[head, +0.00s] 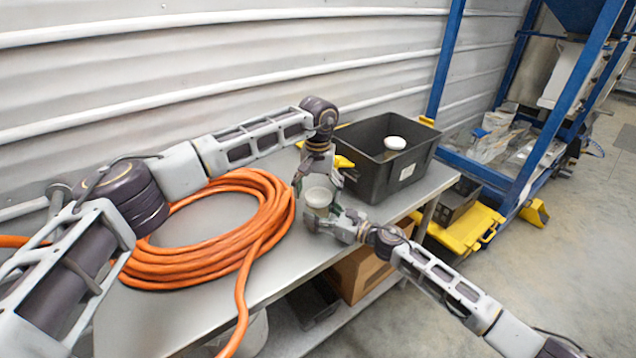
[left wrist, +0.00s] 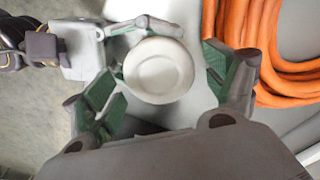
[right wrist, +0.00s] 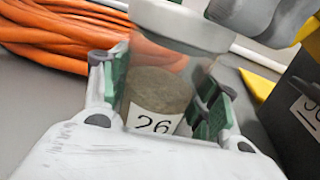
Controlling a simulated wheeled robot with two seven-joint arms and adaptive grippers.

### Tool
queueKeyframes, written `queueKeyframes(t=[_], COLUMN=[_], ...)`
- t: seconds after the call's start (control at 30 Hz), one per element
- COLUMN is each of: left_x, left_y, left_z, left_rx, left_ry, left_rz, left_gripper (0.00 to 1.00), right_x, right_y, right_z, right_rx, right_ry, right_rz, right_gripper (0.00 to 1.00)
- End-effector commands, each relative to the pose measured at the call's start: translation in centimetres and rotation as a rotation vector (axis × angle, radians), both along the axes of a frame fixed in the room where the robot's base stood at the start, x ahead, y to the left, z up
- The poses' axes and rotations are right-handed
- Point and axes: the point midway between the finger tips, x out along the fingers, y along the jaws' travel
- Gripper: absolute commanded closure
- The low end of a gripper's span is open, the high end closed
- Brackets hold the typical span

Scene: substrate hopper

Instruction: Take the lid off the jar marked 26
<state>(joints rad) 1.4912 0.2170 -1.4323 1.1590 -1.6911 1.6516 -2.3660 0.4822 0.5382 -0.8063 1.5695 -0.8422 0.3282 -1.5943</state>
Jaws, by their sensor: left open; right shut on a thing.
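The jar marked 26 (right wrist: 158,88) is clear, with brownish contents and a white label; it stands upright between the fingers of my right gripper (right wrist: 166,95), which is shut on its body. Its round white lid (left wrist: 158,70) sits at the jar's top in the right wrist view (right wrist: 182,24). My left gripper (left wrist: 163,88) comes from above and is open, its fingers on either side of the lid with gaps.
A black bin (head: 367,180) with a white label stands on the grey table (head: 210,212), with a white-lidded thing (head: 395,143) inside. A coiled orange hose (head: 200,260) lies to the left. Yellow objects (head: 470,228) and a blue frame (head: 548,140) stand at the right.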

Motion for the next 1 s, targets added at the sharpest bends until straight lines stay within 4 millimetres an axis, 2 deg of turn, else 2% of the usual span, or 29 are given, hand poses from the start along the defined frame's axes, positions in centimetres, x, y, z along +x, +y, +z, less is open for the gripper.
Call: queueKeyframes(t=[0.2, 0.5, 0.87, 1.0], left_x=[0.0, 0.0, 0.0, 0.01], left_y=[-0.01, -0.02, 0.0, 0.01], left_z=[-0.93, -0.99, -0.98, -0.99], left_rx=[-0.001, -0.001, 0.0, 0.0], left_ry=[-0.001, -0.001, -0.001, 0.0], left_rz=[0.0, 0.0, 0.0, 0.01], left_gripper=[0.14, 0.16, 0.61, 0.61], right_x=[0.02, 0.01, 0.02, 0.02], right_y=[-0.02, -0.02, -0.02, -0.02], right_z=[0.0, 0.0, 0.0, 0.01], right_rx=[0.0, 0.0, 0.0, 0.0], right_ry=[0.0, 0.0, 0.0, 0.0], right_rz=[-0.001, -0.001, -0.001, -0.001], right_gripper=[1.0, 1.0, 1.0, 1.0])
